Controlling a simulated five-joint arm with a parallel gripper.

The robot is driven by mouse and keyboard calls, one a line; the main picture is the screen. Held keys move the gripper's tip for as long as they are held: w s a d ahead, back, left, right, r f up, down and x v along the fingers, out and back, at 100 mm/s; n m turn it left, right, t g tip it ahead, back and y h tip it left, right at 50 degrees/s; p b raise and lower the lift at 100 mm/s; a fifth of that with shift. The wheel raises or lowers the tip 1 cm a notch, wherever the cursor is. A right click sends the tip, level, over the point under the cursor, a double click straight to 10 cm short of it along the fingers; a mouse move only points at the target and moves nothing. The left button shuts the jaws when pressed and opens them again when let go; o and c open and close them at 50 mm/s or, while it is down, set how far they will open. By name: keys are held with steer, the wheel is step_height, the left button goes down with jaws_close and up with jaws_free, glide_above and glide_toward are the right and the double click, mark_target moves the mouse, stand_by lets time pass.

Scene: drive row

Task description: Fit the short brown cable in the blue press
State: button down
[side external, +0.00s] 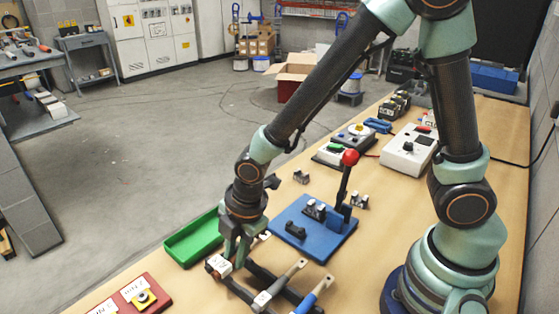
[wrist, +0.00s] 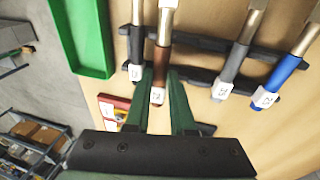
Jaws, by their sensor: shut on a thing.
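The brown cable (wrist: 161,58) lies between the two fingers of my gripper (wrist: 160,84) in the wrist view, its white labelled end plug pointing toward the wrist. My gripper is shut on it, low over the black rack; I cannot tell whether the cable still touches the rack. In the side view my gripper (side external: 232,258) points down at the rack's left end and mostly hides the brown cable. The blue press (side external: 325,243) stands to the right of and behind my gripper, its red-knobbed lever (side external: 346,175) upright and dark clamp blocks on its plate.
A dark-sleeved cable (wrist: 138,40), a grey cable (wrist: 234,60) and a blue cable (wrist: 283,73) lie on the black rack (wrist: 204,44) beside the brown one. A green tray (side external: 192,240) is left of my gripper. A red block (side external: 150,287) with a yellow button is nearer the front.

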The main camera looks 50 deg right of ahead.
steer(key=shift+f, duration=0.45)
steer(key=c, duration=0.8)
jaws_free()
steer(key=shift+o, duration=0.2)
steer(key=shift+r, duration=0.55)
steer(key=v, duration=1.1)
steer(key=s+d+r+m+t, duration=0.1)
steer(key=d+r+m, duration=0.3)
steer(key=d+m, duration=0.4)
steer(key=s+d+r+m+t+h, duration=0.1)
steer(key=d+r+m, duration=0.3)
steer(key=d+m, duration=0.4)
steer(key=shift+s+m+t, duration=0.2)
steer(key=shift+m+t, duration=0.5)
steer(key=shift+m, duration=0.4)
